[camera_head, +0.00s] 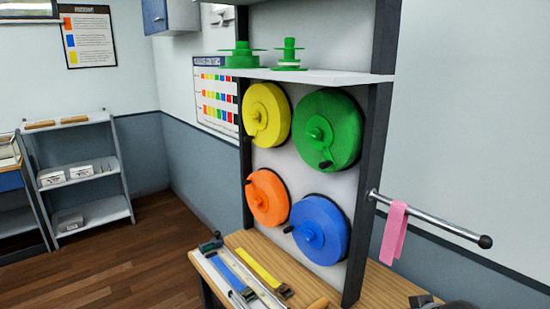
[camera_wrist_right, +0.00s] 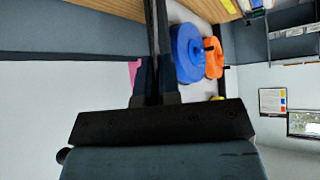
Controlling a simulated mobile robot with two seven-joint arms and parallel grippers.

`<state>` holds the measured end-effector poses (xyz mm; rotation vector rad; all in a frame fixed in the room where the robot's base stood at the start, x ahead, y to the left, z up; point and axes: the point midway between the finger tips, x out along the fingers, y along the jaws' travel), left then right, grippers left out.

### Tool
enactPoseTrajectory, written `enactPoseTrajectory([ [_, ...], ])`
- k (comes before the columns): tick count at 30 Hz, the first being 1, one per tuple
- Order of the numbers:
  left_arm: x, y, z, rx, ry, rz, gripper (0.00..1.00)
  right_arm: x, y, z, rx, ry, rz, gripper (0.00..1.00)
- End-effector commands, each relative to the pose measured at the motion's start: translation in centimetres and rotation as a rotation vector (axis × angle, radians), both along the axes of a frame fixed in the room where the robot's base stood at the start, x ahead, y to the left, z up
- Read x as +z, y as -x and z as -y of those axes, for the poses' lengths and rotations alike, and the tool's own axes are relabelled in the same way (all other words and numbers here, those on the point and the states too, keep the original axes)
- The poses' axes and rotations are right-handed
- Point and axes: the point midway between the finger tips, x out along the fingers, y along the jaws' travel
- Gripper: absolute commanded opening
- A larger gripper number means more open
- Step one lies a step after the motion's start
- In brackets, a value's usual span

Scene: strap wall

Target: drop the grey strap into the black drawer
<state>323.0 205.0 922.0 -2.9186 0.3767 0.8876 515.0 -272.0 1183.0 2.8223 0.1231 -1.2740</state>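I cannot make out a grey strap or a black drawer for certain in either view. A pale strip (camera_head: 228,279) lies on the workbench beside a blue strap (camera_head: 233,275) and a yellow strap (camera_head: 257,268); I cannot tell if it is a strap. My right gripper (camera_wrist_right: 155,20) shows in its wrist view with its two dark fingers together and nothing visible between them. A dark part at the lower right edge of the head view may be my right arm. My left gripper is not in view.
A pink strap (camera_head: 394,232) hangs over a metal bar (camera_head: 440,224) at the right. Yellow (camera_head: 266,114), green (camera_head: 327,129), orange (camera_head: 267,197) and blue (camera_head: 320,230) reels are mounted on the wall panel. A grey shelf unit (camera_head: 97,212) stands at the left.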

Motion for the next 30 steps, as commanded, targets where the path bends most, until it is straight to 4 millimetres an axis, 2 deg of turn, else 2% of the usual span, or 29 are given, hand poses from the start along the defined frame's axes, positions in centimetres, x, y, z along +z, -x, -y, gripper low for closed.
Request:
enactPoseTrajectory([
  [3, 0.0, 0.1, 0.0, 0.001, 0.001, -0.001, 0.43, -1.7, 1.4, -1.7, -0.040, -0.011, -0.013, 0.00],
  [9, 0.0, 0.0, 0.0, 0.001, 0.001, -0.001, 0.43, -3.0, 2.5, -2.9, -0.083, -0.007, -0.023, 0.00],
  [21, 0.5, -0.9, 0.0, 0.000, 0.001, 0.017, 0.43, -3.2, 2.7, -3.0, -0.091, -0.006, -0.024, 0.00],
  [30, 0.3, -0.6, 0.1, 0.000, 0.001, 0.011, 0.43, -3.2, 2.7, -2.9, -0.091, -0.004, -0.024, 0.00],
])
